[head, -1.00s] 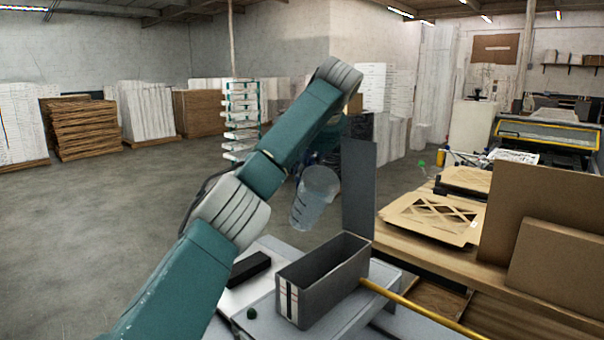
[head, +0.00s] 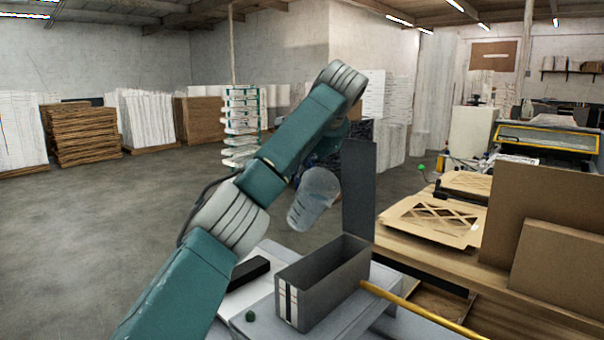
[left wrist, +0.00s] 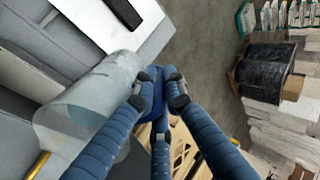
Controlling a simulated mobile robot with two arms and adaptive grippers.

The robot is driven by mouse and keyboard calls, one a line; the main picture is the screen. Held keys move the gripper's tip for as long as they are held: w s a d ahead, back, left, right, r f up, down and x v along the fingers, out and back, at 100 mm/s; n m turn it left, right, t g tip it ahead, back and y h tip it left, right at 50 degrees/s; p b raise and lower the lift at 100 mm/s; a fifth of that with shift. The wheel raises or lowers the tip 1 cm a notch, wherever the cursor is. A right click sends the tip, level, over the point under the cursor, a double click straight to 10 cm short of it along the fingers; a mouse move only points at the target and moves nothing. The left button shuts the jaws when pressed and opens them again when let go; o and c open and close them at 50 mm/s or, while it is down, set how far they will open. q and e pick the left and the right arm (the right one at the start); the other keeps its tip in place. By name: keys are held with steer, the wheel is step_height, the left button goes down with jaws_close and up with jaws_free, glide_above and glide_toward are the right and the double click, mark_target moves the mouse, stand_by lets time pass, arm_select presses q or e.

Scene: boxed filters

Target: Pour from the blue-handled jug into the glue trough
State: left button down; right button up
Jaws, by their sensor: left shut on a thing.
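The jug (head: 313,200) is clear and tilted in the head view, held in the air behind and above the grey trough. In the left wrist view the jug (left wrist: 85,100) is on the left, with its blue handle (left wrist: 157,85) between my fingers. My left gripper (left wrist: 158,98) is shut on that handle; in the head view my own arm mostly hides it. The glue trough (head: 306,300) is a long, open-topped grey box with an upright grey panel (head: 359,200) at its far end. I cannot tell what the jug holds. My right gripper is not in view.
A yellow rod (head: 415,310) runs to the right. Cardboard sheets (head: 435,220) lie on the wooden bench at right, beside upright brown boards (head: 540,215).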

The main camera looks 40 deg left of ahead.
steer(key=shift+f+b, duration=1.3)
steer(key=shift+b, duration=0.05)
stand_by(1.2)
